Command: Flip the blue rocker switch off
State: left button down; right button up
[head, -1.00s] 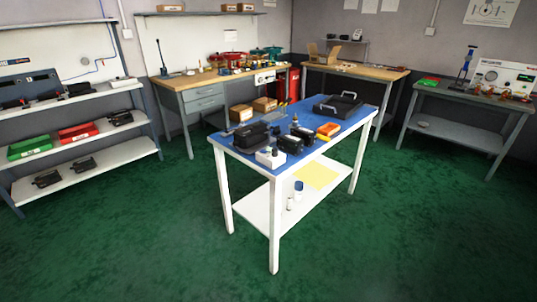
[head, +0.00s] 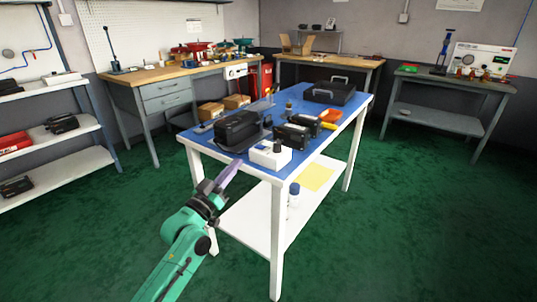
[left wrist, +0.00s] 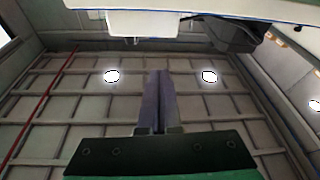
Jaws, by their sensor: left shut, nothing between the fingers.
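A white box (head: 270,154) with a dark knob stands at the near corner of the blue-topped table (head: 309,146). I cannot make out a blue rocker switch on it; it is too small or turned away. My left gripper (head: 236,166) is shut and empty, just off the table's near edge, to the left of the white box and apart from it. In the left wrist view the closed fingers (left wrist: 160,76) point toward a white box (left wrist: 128,22) at the table's edge, with a gap between. My right gripper is not in view.
A black device (head: 237,130) sits behind the white box, with another black unit (head: 291,137) to its right. An orange tray (head: 331,116) and a black case (head: 328,92) lie farther back. The green floor in front is free.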

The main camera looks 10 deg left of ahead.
aim_at(260, 147)
pick_arm(q)
jog(key=x, duration=0.3)
jog(key=d+x, duration=0.1)
jog(key=x, duration=0.6)
jog(key=shift+s+d+f+b, duration=0.2)
jog(key=shift+d+f+b, duration=0.05)
jog(key=shift+d+b, duration=0.05)
jog(key=shift+s+f, duration=0.1)
jog(key=shift+f, duration=0.45)
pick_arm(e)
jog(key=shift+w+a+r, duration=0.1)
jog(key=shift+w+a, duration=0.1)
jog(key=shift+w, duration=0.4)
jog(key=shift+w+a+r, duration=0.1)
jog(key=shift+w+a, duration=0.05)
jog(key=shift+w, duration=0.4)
